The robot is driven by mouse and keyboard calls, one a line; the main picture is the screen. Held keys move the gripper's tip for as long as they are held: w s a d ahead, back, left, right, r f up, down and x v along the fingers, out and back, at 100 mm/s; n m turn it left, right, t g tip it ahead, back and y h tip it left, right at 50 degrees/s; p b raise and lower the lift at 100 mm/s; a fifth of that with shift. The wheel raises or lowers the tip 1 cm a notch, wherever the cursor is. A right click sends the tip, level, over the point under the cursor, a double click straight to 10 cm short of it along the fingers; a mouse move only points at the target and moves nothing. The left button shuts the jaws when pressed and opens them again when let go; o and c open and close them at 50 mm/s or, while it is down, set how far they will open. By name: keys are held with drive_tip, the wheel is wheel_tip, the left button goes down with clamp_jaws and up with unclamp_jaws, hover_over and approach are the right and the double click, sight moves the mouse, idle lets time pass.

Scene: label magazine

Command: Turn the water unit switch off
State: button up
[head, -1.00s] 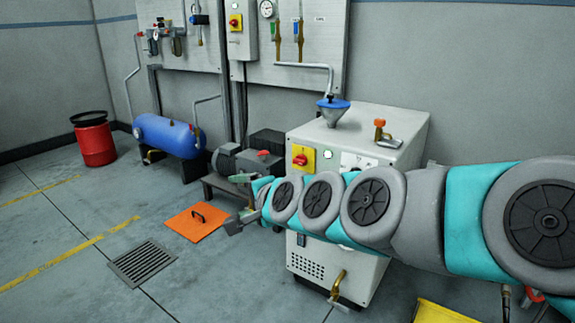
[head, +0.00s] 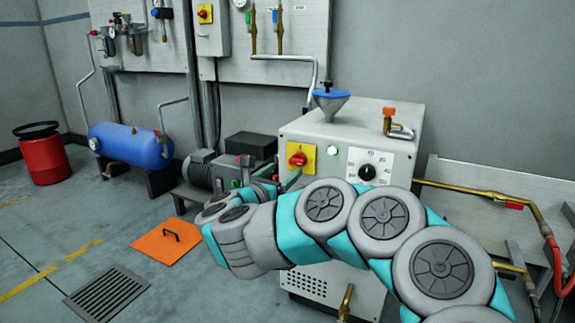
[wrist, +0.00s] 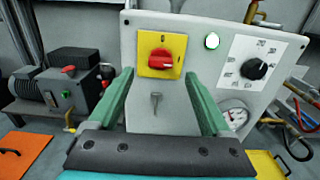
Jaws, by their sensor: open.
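The water unit (head: 345,135) is a pale grey cabinet in the middle of the head view. Its switch is a red rotary knob (wrist: 161,59) on a yellow plate (wrist: 150,70), on the upper left of the front panel; it also shows in the head view (head: 297,159). A lit green lamp (wrist: 212,41) is right of the switch. My gripper (wrist: 160,82) is open and empty in front of the panel, its green fingers on either side and a little below the switch. I cannot tell whether they touch the panel. In the head view my arm hides part of the cabinet front.
A pump motor (head: 213,171) stands left of the cabinet. Brass pipes (head: 480,190) run at the right. An orange floor cover (head: 166,242) and a drain grate (head: 107,292) lie on the floor.

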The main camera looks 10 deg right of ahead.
sight(295, 162)
drive_tip(key=shift+x, duration=3.95)
drive_tip(key=shift+f, duration=0.1)
drive_tip(key=shift+c, duration=0.3)
clamp_jaws()
